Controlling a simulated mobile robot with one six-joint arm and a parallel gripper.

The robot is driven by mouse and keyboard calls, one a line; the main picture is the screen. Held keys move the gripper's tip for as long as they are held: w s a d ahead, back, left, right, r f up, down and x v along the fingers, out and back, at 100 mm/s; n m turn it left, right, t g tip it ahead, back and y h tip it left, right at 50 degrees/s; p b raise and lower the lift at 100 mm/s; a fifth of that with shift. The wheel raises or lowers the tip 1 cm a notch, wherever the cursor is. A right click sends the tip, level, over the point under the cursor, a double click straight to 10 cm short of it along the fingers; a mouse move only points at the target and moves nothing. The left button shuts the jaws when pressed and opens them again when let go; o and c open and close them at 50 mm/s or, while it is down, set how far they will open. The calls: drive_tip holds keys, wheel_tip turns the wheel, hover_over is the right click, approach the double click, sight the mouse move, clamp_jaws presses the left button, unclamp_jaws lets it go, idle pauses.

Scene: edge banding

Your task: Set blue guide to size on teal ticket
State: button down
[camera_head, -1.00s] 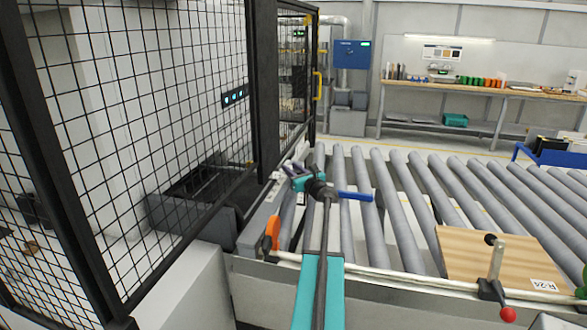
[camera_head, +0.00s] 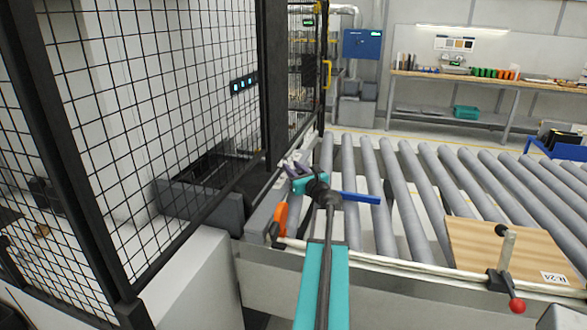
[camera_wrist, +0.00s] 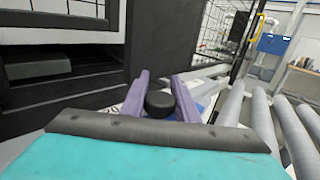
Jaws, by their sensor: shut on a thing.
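The blue guide (camera_head: 362,197) shows in the head view as a short bar over the left end of the rollers, pointing right from behind my arm. My gripper (camera_head: 296,169) is at the conveyor's left side rail, beside the fence. In the wrist view, the purple fingers of my gripper (camera_wrist: 159,80) are shut on a black round knob (camera_wrist: 160,104). My wrist hides where the knob and the blue bar meet. I cannot make out a teal ticket.
A black mesh fence (camera_head: 190,90) stands close left of my gripper. An orange handle (camera_head: 281,219) rises at the conveyor's near left corner. A wooden board (camera_head: 510,252) labelled R-24 lies on the rollers (camera_head: 400,190) at right, by a red-knobbed lever (camera_head: 510,285).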

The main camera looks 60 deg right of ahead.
drive_tip(key=c, duration=1.4)
unclamp_jaws()
drive_tip(key=shift+s, duration=0.15)
drive_tip(key=b+v, duration=0.2)
drive_tip(key=v, duration=1.1)
drive_tip(key=shift+s+b, duration=0.25)
drive_tip(key=shift+b, duration=0.05)
drive_tip(key=shift+a, duration=0.1)
